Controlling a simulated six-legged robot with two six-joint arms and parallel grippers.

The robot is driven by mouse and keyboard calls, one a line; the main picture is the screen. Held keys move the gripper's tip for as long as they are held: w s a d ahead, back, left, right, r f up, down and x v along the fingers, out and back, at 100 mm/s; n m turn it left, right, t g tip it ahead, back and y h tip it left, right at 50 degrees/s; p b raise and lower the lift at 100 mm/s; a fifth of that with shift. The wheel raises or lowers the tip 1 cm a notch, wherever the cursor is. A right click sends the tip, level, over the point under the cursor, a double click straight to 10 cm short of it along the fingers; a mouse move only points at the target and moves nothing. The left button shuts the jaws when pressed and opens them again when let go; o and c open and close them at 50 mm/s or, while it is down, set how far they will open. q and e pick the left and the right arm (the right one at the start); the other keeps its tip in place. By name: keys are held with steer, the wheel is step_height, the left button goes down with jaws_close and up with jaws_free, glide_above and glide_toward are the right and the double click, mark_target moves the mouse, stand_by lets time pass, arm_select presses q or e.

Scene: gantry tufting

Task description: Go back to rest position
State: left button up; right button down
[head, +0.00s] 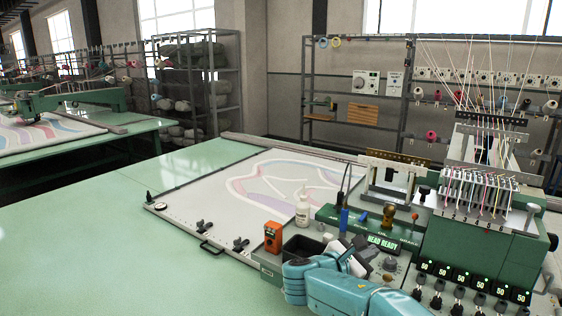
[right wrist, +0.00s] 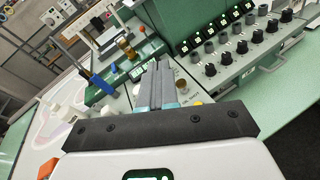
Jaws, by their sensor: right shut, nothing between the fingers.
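My right gripper (head: 358,262) is in the lower middle of the head view, at the end of my teal right arm, in front of the green tufting machine head (head: 462,250). In the right wrist view its two grey fingers (right wrist: 158,84) are together with nothing between them. They point toward the control panel (right wrist: 185,90), and I cannot tell whether they touch it. A lit "HEAD READY" display (head: 383,242) shows just behind the gripper. My left gripper is in neither view.
A framed cloth (head: 185,212) with a pale curved pattern lies on the green table (head: 70,240). An orange device (head: 273,236), a white bottle (head: 302,210) and a dark open bin (head: 303,248) stand close to the gripper. Knobs (head: 459,294) line the machine's front. The table's left part is clear.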

steer(key=s+a+f+m+g+y, duration=0.1)
steer(key=s+f+g+y, duration=0.2)
steer(key=f, duration=0.7)
steer(key=s+a+f+m+g+y+b, duration=0.1)
steer(key=s+f+g+y, duration=0.3)
steer(key=f, duration=0.6)
steer(key=s+a+f+m+y, duration=0.1)
steer(key=s+f, duration=0.4)
steer(key=f, duration=0.5)
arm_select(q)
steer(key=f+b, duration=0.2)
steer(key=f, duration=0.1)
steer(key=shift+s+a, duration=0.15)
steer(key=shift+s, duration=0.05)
arm_select(e)
steer(key=s+a+f+m+y, duration=0.1)
steer(key=s+f+m+y, duration=0.2)
steer(key=s+m, duration=0.4)
steer(key=s+a+f+m+g+y, duration=0.1)
steer(key=s+a+f+m+y, duration=0.1)
steer(key=s+f+m, duration=0.4)
steer(key=s+a+f+m+g+y, duration=0.1)
steer(key=s+a+f+m+y, duration=0.1)
steer(key=s+m, duration=0.6)
steer(key=s+f+y, duration=0.1)
steer(key=s+f, duration=0.1)
steer(key=s, duration=0.2)
steer(key=shift+f+y, duration=0.2)
steer(key=shift+y, duration=0.1)
